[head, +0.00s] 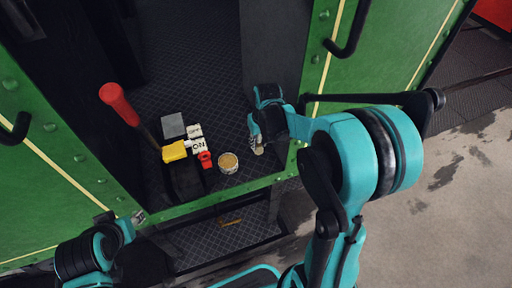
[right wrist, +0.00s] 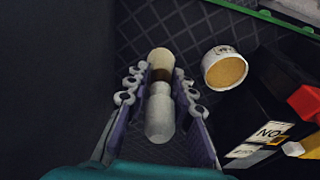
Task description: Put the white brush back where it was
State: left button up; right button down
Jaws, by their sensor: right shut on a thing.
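The white brush (right wrist: 160,112) shows in the right wrist view, with a pale tip, a brown band and a whitish handle. My right gripper (right wrist: 160,88) is shut on it, a finger on each side. In the head view my right gripper (head: 258,138) is over the right part of the tram's dark floor, with a pale end of the brush (head: 259,150) showing below it. I cannot tell whether the brush touches the floor. My left gripper (head: 138,217) is at the lower left by the green sill; its jaws are too small to read.
A small round tub (head: 228,162) with tan contents stands left of my right gripper. Further left are a black control box with ON and OFF labels (head: 197,146), a yellow part (head: 174,151) and a red-handled lever (head: 118,104). Green panels (head: 375,45) frame the opening.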

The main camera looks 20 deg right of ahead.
jog(key=w+f, duration=0.2)
jog(key=w, duration=0.1)
jog(key=shift+d, duration=0.2)
jog(key=shift+f+b, duration=0.95)
jog(key=shift+f, duration=1)
jog(key=shift+f, duration=0.1)
jog(key=c, duration=1.3)
grip_release()
